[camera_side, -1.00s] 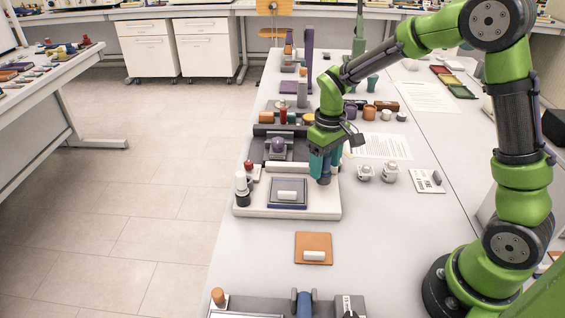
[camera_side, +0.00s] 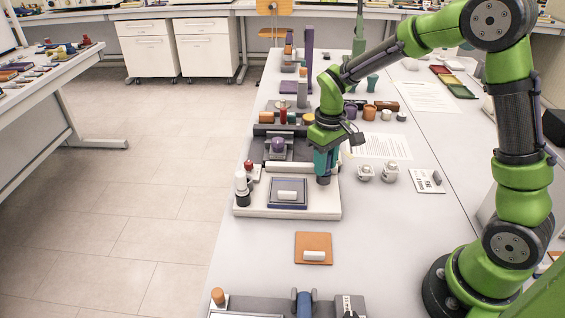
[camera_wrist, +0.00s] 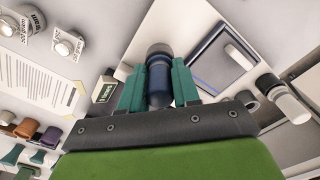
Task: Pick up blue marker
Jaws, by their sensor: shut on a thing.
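The blue marker is a dark blue cylinder with a grey end, seen in the wrist view (camera_wrist: 159,82) between the two teal fingers. My gripper (camera_wrist: 160,85) is shut on it. In the side view my gripper (camera_side: 324,168) points down over the right part of the white device base, and the marker (camera_side: 323,181) shows only as a short dark end under the fingers. Whether its lower end touches the base cannot be told.
The white base (camera_side: 256,211) carries a blue-framed pad (camera_side: 273,203) with a white block.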

